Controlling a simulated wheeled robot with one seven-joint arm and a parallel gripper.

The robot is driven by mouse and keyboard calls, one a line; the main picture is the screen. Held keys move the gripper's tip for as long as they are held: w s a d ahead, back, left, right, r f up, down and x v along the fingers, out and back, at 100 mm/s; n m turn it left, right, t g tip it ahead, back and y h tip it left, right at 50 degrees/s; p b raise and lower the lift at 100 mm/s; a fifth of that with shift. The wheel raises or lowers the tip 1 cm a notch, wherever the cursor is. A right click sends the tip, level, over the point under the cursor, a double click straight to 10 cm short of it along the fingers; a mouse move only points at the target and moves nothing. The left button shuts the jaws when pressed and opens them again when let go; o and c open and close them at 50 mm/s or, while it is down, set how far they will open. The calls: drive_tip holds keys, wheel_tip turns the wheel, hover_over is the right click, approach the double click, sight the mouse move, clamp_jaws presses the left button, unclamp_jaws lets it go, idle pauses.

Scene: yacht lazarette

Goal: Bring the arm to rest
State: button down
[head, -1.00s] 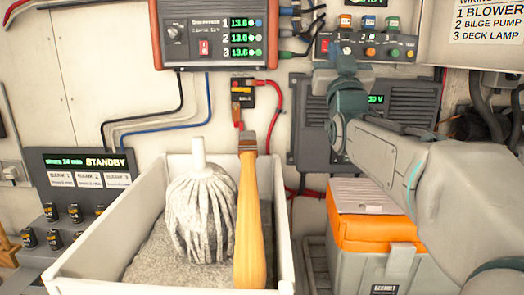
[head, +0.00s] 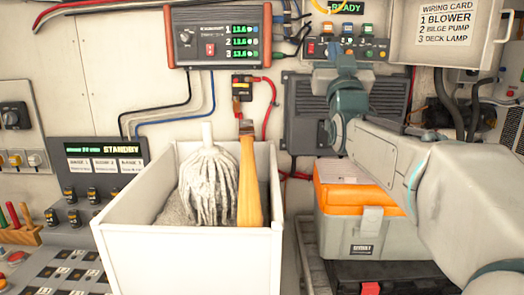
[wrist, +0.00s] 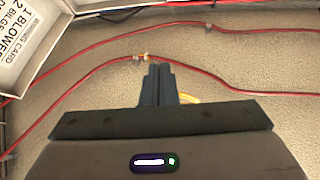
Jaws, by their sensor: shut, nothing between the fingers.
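My arm (head: 400,160) reaches in from the right of the head view. It bends at a dark teal joint (head: 347,105) in front of a grey vented panel. Its far end points up towards the switch box, and the fingers cannot be made out there. In the wrist view my gripper (wrist: 158,68) is shut and empty, its two dark fingers together. Behind the fingers are a pale wall (wrist: 230,65) and red cables (wrist: 190,26). I cannot tell how far the fingertips are from them.
A white bin (head: 190,255) holds a mop head (head: 210,185) and a wooden-handled tool (head: 250,185). An orange-lidded toolbox (head: 355,200) stands below my arm. A wiring card (head: 447,24) is at upper right; it also shows in the wrist view (wrist: 30,35). A STANDBY panel (head: 105,160) is at left.

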drive_tip(key=s+f+g+b, duration=0.25)
drive_tip(key=f+g, duration=0.35)
drive_tip(key=f, duration=1)
drive_tip(key=s+f+g+b, duration=0.1)
drive_tip(key=s+f+g, duration=0.4)
drive_tip(key=f, duration=1.1)
drive_tip(key=s+f+g+b, duration=0.3)
drive_tip(key=s+f+g, duration=0.8)
drive_tip(key=s+f, duration=0.9)
drive_tip(key=shift+s+f+g, duration=0.3)
drive_tip(key=shift+f+g, duration=0.1)
drive_tip(key=shift+f, duration=0.3)
